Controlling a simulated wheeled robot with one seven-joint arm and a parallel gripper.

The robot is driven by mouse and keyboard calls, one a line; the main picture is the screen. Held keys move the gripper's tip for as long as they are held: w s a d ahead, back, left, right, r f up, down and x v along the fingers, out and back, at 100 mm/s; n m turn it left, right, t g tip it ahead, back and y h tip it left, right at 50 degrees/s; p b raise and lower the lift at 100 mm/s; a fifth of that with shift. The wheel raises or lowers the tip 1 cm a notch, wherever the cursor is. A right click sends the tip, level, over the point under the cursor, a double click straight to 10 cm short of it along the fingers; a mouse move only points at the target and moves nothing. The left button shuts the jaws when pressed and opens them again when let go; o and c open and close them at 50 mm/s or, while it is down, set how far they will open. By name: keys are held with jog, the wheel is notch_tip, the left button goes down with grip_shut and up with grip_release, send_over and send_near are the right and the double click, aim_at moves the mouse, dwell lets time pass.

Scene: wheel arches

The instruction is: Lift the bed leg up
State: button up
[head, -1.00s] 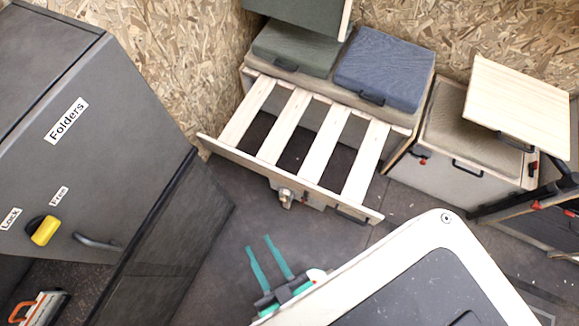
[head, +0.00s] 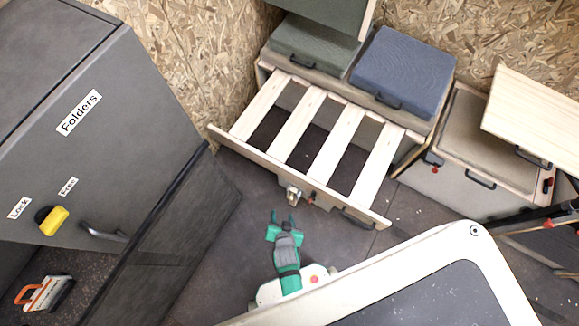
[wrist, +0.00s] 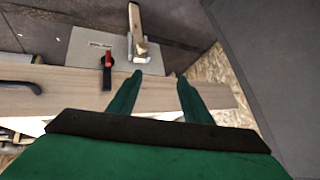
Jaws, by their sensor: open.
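The bed leg (head: 293,195) is a short wooden piece with a pale end, mounted at the front rail (head: 257,168) of the slatted bed frame. In the wrist view the bed leg (wrist: 137,32) lies against a grey plate (wrist: 85,45), its pale end towards the gripper. A red-handled latch (wrist: 108,68) is beside it. My green gripper (head: 284,216) is open and empty, just in front of the rail and close to the leg in the head view. In the wrist view my gripper (wrist: 160,78) has its left fingertip near the leg's end, with a gap between them.
Cushioned boxes (head: 405,68) sit behind the bed. Another box (head: 470,180) and a wooden board (head: 535,115) are at right. Dark floor (head: 250,235) is open before the bed.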

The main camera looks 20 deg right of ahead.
aim_at(290, 198)
jog(key=shift+w+d+f+m+g, duration=0.55)
jog(key=shift+w+d+f, duration=0.9)
jog(key=shift+f, duration=1.6)
jog(key=shift+w+d+f+m+g, duration=0.55)
jog(key=shift+w+d+f, duration=0.4)
jog(key=shift+w+f, duration=1.55)
jog(key=shift+w+d+f+m+g, duration=0.55)
jog(key=shift+w+d+f, duration=0.6)
jog(key=shift+f, duration=2.45)
jog(key=shift+s, duration=0.1)
grip_shut()
